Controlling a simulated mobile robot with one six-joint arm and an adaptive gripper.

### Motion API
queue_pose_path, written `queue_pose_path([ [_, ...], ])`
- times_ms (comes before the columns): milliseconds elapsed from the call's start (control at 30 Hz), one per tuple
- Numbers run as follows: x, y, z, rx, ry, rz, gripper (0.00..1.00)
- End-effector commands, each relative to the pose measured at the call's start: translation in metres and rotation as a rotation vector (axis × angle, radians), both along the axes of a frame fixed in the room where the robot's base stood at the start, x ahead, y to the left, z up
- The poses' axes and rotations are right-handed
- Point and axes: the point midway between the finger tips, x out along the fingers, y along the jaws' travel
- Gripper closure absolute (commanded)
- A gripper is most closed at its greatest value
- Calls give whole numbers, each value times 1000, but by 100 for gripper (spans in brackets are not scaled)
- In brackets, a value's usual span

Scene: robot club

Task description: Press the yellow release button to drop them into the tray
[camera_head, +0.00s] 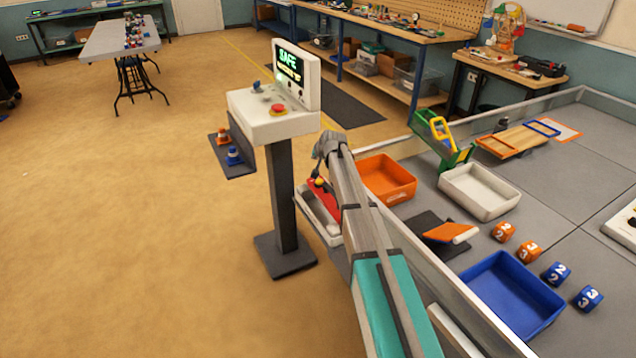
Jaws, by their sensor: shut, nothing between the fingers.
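My arm reaches away over the wall of the grey field. My gripper (317,170) is small in the picture, shut and empty, pointing down at the arm's far end. A small round yellow piece (319,183), which looks like the release button, sits right below the fingertips on a red slanted part (325,200). I cannot tell whether the fingertips touch it. A white tray (312,216) lies around the foot of the red part, partly hidden by my arm. I cannot make out what the red part holds.
A grey post with a control box (272,118) stands left of my gripper; its screen reads SAFE. Right of my arm are an orange bin (388,177), a second white tray (478,192), a green frame (440,143) and a blue bin (512,295).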

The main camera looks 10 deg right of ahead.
Motion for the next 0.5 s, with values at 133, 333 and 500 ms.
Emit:
queue_pose_path([
  [133,0,0,-1,-1,1,1,100],
  [333,0,0,-7,-1,1,2,100],
  [500,0,-1,-18,-1,1,2,100],
])
